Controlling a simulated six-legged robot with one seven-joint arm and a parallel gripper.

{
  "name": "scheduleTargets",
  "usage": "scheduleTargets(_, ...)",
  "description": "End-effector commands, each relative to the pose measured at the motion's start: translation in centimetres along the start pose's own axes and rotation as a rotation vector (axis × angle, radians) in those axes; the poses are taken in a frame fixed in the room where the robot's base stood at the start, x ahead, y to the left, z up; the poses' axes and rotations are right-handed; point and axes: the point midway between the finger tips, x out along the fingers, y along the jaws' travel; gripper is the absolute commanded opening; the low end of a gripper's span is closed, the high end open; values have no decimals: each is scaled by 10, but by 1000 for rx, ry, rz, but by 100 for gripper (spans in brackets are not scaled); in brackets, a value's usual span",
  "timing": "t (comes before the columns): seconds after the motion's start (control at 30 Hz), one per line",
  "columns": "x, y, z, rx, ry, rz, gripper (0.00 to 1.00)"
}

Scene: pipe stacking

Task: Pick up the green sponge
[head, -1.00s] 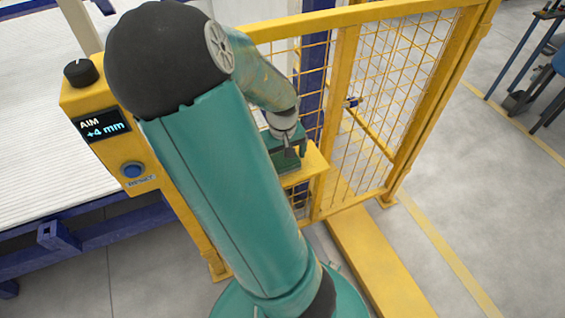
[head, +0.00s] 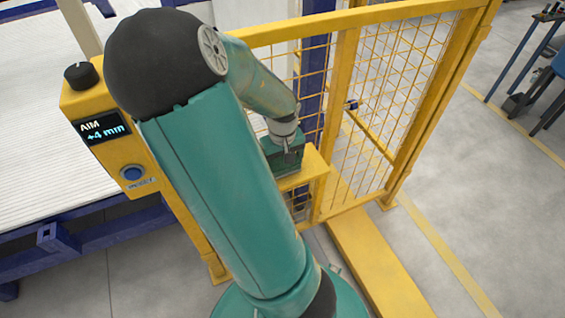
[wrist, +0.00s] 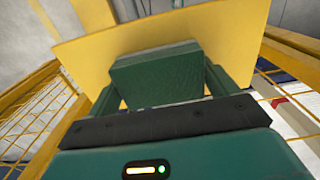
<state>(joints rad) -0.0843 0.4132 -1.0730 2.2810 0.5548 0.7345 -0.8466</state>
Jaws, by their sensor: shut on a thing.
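The green sponge (wrist: 155,76) shows in the wrist view as a dark green block with a paler far edge. It sits between the two dark green fingers of my gripper (wrist: 161,92), which is shut on it. The yellow shelf (wrist: 75,55) lies just behind the sponge; I cannot tell whether they touch. In the head view my gripper (head: 286,157) is low over the small yellow shelf (head: 316,165) on the fence. There I cannot clearly tell the sponge from the gripper, as both are dark green.
A yellow mesh fence (head: 395,95) stands right of and behind the shelf. A yellow control box (head: 110,125) with a black knob and a blue button is at the left. A white slatted conveyor (head: 35,130) lies beyond it. Open floor (head: 470,190) is at the right.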

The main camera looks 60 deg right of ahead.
Motion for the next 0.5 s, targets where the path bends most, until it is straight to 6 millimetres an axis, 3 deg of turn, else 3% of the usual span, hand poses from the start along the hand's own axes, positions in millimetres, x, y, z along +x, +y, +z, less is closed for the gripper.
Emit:
scheduleTargets(0.23, -30, -1, 0, -4, 6, -2, 64)
scheduleTargets(0.5, -57, -8, 23, -7, 6, -4, 64)
